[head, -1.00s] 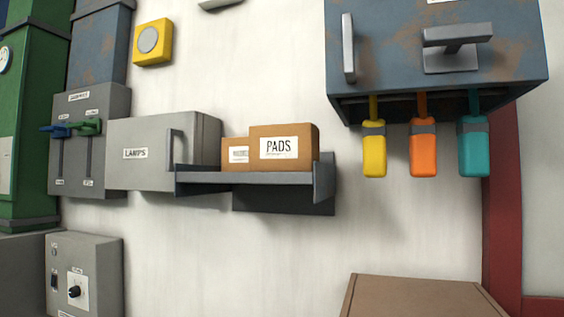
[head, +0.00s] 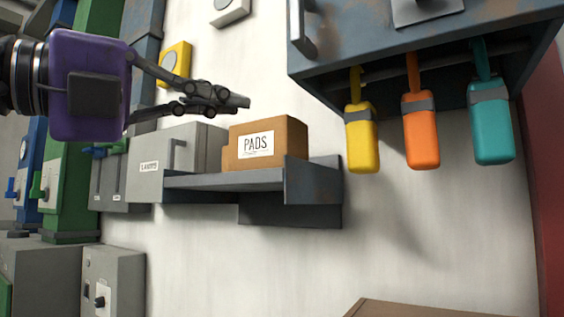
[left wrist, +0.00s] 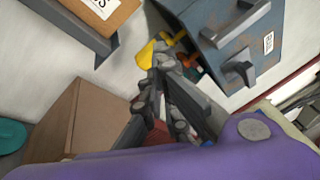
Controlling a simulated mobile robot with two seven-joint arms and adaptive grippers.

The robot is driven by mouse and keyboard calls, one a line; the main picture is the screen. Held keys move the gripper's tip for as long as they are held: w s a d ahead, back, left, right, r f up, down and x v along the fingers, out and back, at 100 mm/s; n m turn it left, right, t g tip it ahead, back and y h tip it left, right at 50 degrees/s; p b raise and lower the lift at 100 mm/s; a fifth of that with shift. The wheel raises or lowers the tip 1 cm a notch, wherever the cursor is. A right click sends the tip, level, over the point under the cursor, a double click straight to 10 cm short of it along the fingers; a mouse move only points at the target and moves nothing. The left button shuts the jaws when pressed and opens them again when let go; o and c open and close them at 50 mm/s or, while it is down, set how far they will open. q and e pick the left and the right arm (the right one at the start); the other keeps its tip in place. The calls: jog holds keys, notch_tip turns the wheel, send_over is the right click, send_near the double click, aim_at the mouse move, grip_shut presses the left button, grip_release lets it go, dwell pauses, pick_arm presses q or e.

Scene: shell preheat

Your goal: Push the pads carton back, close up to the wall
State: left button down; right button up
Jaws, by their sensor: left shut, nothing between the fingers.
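The pads carton (head: 268,144) is a brown box with a white PADS label. It stands on a grey wall shelf (head: 225,181), towards its right end, beside the grey lamps box. Part of the carton also shows at the top left of the left wrist view (left wrist: 118,17). My left gripper (head: 243,101) comes in from the left, shut and empty. In the head view its fingertips appear just above and left of the carton, apart from it. The gap between carton and wall is hidden. My right gripper is not in view.
The grey lamps box (head: 166,161) is left of the carton. A rusty blue cabinet (head: 420,50) overhangs at upper right, with yellow (head: 361,137), orange (head: 421,133) and teal (head: 490,130) tags hanging below it. The shelf has a raised right end (head: 313,180).

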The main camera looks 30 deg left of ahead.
pick_arm(q)
jog(key=w+a+f+n+t+y, duration=0.1)
jog(key=w+a+n+y, duration=0.1)
jog(key=a+n+y, duration=0.45)
jog(key=n+p, duration=0.3)
jog(key=n, duration=0.1)
send_near(256, 153)
jog(key=shift+m+y, duration=0.25)
jog(key=shift+y, duration=0.1)
jog(key=w, duration=0.5)
jog(key=shift+w+d+r, duration=0.2)
jog(key=shift+w+d, duration=0.2)
jog(key=shift+w+f, duration=0.1)
jog(key=shift+w, duration=0.3)
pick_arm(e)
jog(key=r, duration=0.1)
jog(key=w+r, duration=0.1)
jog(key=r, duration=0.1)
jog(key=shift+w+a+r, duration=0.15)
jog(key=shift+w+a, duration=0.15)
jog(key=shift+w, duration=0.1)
